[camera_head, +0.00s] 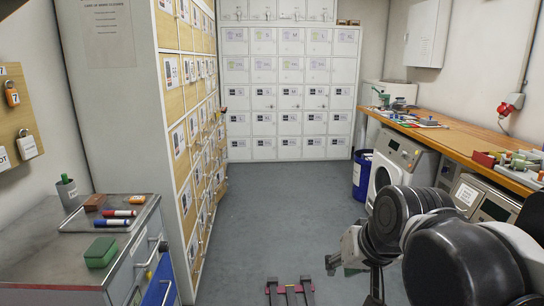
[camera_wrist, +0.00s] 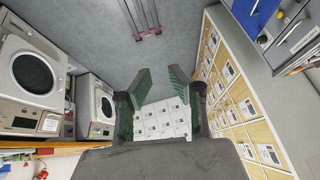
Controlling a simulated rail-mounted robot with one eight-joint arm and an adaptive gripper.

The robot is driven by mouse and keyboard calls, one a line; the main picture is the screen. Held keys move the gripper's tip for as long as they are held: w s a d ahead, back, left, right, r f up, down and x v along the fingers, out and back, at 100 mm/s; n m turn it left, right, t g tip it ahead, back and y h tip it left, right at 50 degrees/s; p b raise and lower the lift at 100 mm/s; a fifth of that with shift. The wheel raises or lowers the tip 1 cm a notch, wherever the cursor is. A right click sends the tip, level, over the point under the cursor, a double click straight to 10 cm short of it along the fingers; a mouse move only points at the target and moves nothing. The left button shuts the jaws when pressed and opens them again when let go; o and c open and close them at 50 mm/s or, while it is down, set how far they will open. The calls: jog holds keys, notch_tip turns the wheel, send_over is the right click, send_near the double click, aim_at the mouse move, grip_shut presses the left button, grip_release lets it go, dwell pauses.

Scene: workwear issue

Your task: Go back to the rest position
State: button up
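My gripper (camera_wrist: 159,77) shows in the wrist view with its two green-padded fingers well apart. It is open, and nothing is between the fingers. In the head view my arm is at the lower right, bent over the floor on the side of the washing machine (camera_head: 393,165). There the gripper is partly hidden by my arm links. It appears to hang over open floor (camera_head: 285,215), touching nothing.
Wooden-door lockers (camera_head: 190,130) stand left, white lockers (camera_head: 290,95) at the back. A metal cabinet (camera_head: 30,262) at front left carries markers (camera_head: 113,222) and a green block (camera_head: 101,252). A wooden workbench (camera_head: 470,142) runs along the right wall; a blue bin (camera_head: 361,180) stands beyond the machine.

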jog(key=s+d+f+t+h+p, duration=0.1)
jog(key=s+d, duration=0.5)
jog(key=s, duration=0.2)
jog(key=shift+s+d+f+h, duration=0.2)
jog(key=shift+s+f+h, duration=0.05)
jog(key=shift+f+h, duration=0.15)
dwell(0.4)
